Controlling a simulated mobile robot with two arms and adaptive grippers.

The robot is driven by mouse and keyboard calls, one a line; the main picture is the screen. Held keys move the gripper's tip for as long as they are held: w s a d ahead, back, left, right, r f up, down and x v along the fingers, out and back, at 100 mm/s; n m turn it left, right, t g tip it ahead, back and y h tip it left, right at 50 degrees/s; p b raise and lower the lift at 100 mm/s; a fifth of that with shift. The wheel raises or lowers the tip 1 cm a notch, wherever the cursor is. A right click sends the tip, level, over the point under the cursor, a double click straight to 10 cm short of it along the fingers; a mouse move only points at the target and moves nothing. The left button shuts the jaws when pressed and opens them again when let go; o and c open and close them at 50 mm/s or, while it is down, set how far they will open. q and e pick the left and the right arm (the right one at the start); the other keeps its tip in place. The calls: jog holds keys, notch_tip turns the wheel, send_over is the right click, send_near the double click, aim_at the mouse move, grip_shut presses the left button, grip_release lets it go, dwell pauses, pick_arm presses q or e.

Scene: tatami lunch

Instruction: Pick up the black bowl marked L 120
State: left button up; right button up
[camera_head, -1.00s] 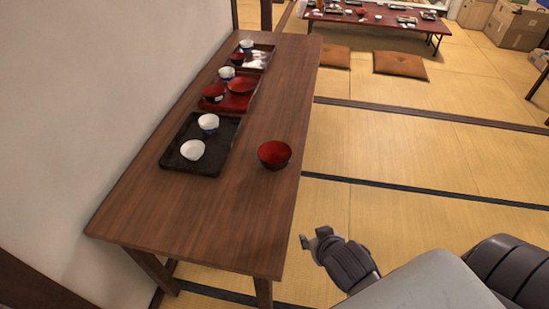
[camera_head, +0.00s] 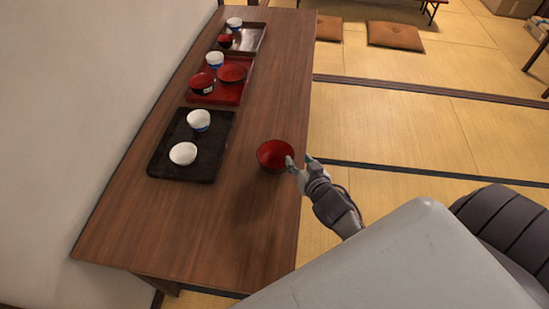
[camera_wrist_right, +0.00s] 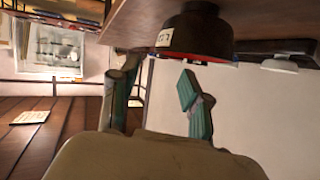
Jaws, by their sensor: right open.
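A bowl with a red inside (camera_head: 274,155) stands alone on the wooden table near its right edge. In the right wrist view the bowl (camera_wrist_right: 205,32) appears inverted, with a black outside and a small white label too blurred to read fully. My right gripper (camera_head: 301,163) is at the bowl's right side at the table edge. Its fingers (camera_wrist_right: 160,98) are apart with nothing between them, and the bowl is just beyond the tips. My left gripper is out of view.
A black tray (camera_head: 160,165) with two white cups lies left of the bowl. A red tray (camera_head: 232,97) and a further dark tray (camera_head: 258,38) with dishes lie behind it. The front of the wooden table (camera_head: 180,235) is clear. Cushions (camera_head: 395,34) lie on the tatami.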

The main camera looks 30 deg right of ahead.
aim_at(287, 146)
jog(key=x, duration=0.3)
jog(key=shift+w, duration=0.15)
jog(key=x, duration=0.3)
jog(key=shift+p, duration=0.35)
jog(key=x, duration=0.2)
jog(key=shift+w+f, duration=0.45)
jog(key=shift+w, duration=0.1)
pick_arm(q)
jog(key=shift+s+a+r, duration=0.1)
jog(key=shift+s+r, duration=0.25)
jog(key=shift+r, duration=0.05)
pick_arm(e)
grip_shut()
